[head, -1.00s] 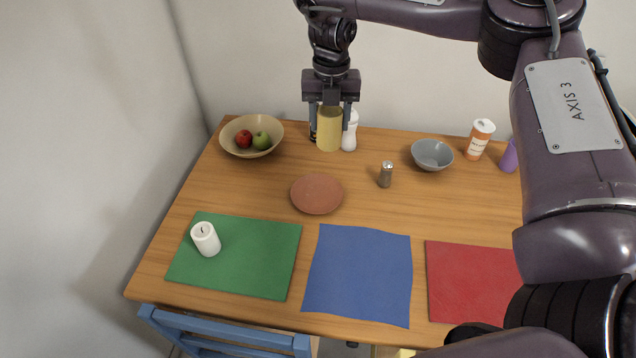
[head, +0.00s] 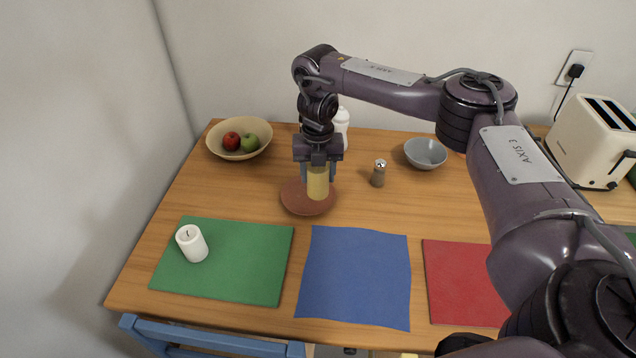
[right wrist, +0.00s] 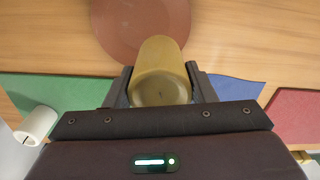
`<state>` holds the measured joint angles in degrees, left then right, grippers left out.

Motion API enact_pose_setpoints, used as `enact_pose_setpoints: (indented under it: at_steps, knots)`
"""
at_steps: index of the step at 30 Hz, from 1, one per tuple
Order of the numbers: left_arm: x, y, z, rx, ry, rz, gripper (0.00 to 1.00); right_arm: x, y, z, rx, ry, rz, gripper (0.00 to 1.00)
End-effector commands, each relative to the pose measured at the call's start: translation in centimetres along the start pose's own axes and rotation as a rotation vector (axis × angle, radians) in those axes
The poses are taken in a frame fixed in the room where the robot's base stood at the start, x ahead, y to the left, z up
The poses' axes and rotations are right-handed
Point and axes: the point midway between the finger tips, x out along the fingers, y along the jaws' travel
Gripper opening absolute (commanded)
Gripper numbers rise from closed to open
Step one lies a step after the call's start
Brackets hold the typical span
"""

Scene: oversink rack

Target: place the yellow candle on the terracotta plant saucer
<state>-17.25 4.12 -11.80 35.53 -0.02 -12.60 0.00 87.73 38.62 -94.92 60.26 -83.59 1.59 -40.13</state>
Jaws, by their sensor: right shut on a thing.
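The yellow candle (head: 318,183) is a plain cylinder held upright between the fingers of my right gripper (head: 318,172). In the head view it overlaps the right part of the terracotta plant saucer (head: 294,198). In the right wrist view the candle (right wrist: 161,72) sits between the two fingers of the right gripper (right wrist: 160,88), with the saucer (right wrist: 120,30) beyond it and partly hidden. I cannot tell whether the candle's base touches the saucer. My left gripper is not in view.
A white candle (head: 191,243) stands on the green mat (head: 235,265). A fruit bowl (head: 262,131) is at the back left. A pepper shaker (head: 378,173) and a grey bowl (head: 426,153) stand to the right. Blue (head: 355,275) and red (head: 460,280) mats lie in front.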

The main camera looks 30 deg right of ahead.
Motion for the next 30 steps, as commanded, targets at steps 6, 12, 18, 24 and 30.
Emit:
enact_pose_setpoints:
  at_steps: [6, 12, 18, 24, 30]
  knots:
    - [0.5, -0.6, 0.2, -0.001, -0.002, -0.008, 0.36, 2.8, 0.0, 0.0, 0.001, 0.001, -0.001, 0.22]
    - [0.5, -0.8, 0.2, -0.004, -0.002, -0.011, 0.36, 2.7, 0.0, 0.0, 0.001, 0.000, 0.000, 0.22]
    - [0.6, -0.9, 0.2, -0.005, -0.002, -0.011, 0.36, 3.3, 0.0, 0.0, 0.001, 0.002, -0.001, 0.22]
    - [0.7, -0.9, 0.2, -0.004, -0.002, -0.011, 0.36, 3.9, 0.0, 0.0, 0.001, 0.002, -0.001, 0.22]
    - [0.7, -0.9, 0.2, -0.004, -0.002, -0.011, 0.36, 3.9, 0.0, 0.0, 0.000, 0.002, -0.001, 0.59]
